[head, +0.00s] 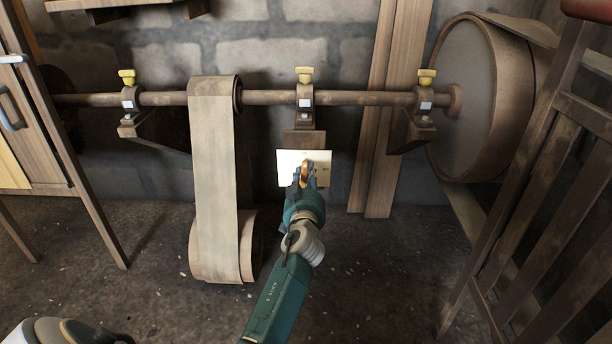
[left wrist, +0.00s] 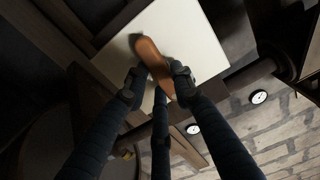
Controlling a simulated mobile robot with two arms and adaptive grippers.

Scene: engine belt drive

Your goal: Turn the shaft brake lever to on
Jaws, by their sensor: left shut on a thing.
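The shaft brake lever (head: 304,172) shows as a small orange-brown handle in front of a pale plate (head: 289,168) below the middle shaft bracket. In the left wrist view the lever (left wrist: 151,59) is a rounded brown handle standing out over the white plate (left wrist: 188,38) and tilted in the picture. My left gripper (head: 306,182) reaches up from below in the head view. Its dark fingers (left wrist: 159,84) are closed around the handle from both sides. The gripper hides part of the lever and plate, and any on or off marks are too small to read. My right gripper is in neither view.
A rusty shaft (head: 270,97) runs along the brick wall through several brackets with yellow caps. A wide belt (head: 213,170) hangs left of my arm. A large drum (head: 466,95) stands at right, behind a slatted wooden frame (head: 545,190). The floor around my arm is clear.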

